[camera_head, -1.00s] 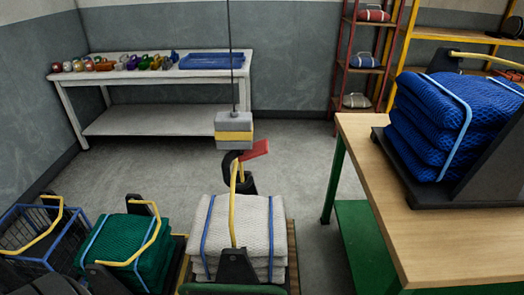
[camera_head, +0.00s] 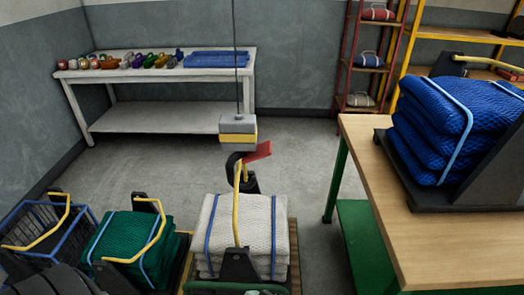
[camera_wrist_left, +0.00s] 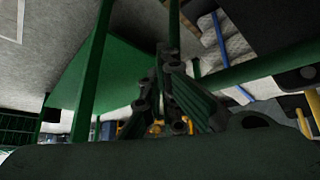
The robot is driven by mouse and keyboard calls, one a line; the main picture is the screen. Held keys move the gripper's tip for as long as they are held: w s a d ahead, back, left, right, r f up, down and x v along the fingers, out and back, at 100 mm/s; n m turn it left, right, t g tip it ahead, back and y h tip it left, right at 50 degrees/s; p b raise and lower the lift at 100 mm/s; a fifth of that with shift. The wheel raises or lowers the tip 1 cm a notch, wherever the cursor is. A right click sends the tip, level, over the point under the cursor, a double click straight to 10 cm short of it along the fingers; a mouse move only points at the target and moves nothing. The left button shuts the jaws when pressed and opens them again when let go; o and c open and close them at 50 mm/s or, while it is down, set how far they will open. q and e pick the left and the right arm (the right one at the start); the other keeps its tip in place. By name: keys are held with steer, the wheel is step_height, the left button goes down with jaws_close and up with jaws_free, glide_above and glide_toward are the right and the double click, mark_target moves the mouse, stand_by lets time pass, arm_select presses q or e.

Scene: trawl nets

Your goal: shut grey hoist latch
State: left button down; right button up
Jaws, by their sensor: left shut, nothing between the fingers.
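The hoist block (camera_head: 238,130), grey with a yellow band, hangs on a cable at the middle of the head view. Below it is a black hook (camera_head: 233,165) with a red latch (camera_head: 258,152) sticking out to the upper right, away from the hook's mouth, so it looks open. The yellow handle (camera_head: 237,205) of the grey net stack (camera_head: 212,225) reaches up to the hook; whether it sits inside is unclear. My left gripper (camera_wrist_left: 172,65) shows in the left wrist view, shut and empty. I cannot make out its fingers in the head view. My right gripper is not in view.
A green net stack (camera_head: 115,240) and a blue-rimmed wire basket (camera_head: 83,212) stand to the left. On the right, a wooden-topped table (camera_head: 385,185) with green legs carries a blue net stack (camera_head: 445,115). The floor behind the hoist is clear up to the white bench (camera_head: 160,120).

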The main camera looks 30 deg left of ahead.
arm_select(q)
steer(key=w+a+r+n+t+y, duration=0.1)
steer(key=w+a+r+n+t, duration=0.25)
steer(key=w+r+t, duration=0.95)
steer(key=w+a+r+n+g+y, duration=0.1)
steer(key=w+a+r+n+y, duration=0.3)
steer(key=a+r+y, duration=0.3)
steer(key=w+a+r+n+g+y, duration=0.2)
steer(key=a+r+n+y, duration=0.4)
steer(key=r, duration=0.5)
steer(key=shift+w+a+r+n+y+p, duration=0.15)
steer(key=shift+w+a+n+y+p, duration=0.35)
steer(key=shift+w+a, duration=0.5)
steer(key=shift+s+a, duration=0.1)
